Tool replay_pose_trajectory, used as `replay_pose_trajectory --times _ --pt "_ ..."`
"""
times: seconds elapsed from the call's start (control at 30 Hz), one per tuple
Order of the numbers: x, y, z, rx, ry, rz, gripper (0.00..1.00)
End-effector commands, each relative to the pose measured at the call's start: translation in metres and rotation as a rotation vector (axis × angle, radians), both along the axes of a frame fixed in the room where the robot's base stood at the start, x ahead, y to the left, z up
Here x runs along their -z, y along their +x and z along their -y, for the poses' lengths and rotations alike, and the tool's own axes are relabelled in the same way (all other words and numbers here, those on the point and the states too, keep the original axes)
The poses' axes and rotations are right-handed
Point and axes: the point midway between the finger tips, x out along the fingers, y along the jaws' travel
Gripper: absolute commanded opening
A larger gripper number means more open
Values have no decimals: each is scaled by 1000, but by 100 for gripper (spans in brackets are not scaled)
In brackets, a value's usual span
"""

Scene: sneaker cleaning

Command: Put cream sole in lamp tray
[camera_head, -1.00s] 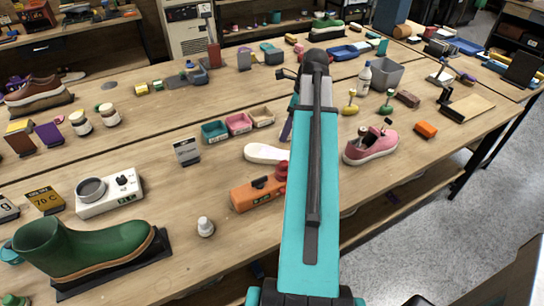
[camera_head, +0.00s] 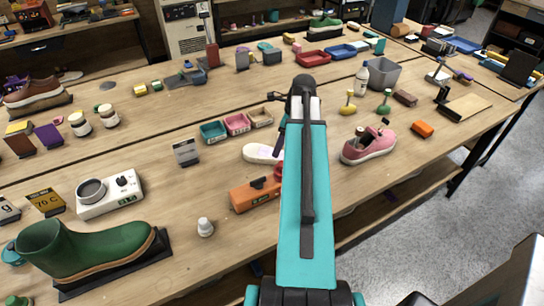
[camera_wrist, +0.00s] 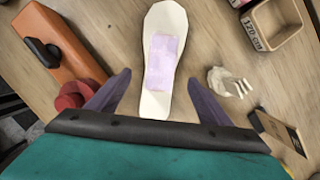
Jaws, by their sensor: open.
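The cream sole (camera_wrist: 153,104) lies flat on the bench in the wrist view, with a pale purple patch on it. In the head view the sole (camera_head: 260,152) is partly behind my arm. My gripper (camera_wrist: 158,77) is open, with its two purple-grey fingers on either side of the sole's narrower near end. In the head view the fingers are hidden behind my arm. A red tray (camera_head: 313,58) and a blue tray (camera_head: 341,52) stand at the back; I cannot tell which tray is the lamp tray.
An orange box (camera_wrist: 62,48) with a black handle and a red round part (camera_wrist: 80,95) lie left of my gripper. A crumpled whitish thing (camera_wrist: 228,80) and a tan tray (camera_wrist: 275,26) lie right. A pink sneaker (camera_head: 369,147) stands right of my arm.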

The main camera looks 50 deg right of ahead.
Motion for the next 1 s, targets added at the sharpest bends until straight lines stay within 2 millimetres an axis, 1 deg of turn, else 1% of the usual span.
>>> replay_pose_trajectory --times 0.2,0.67,1.0 --pt "8 2 -2 -1 0 0 73" --pt "11 4 -2 -1 1 0 73" --pt "32 11 -6 -4 1 -2 73"
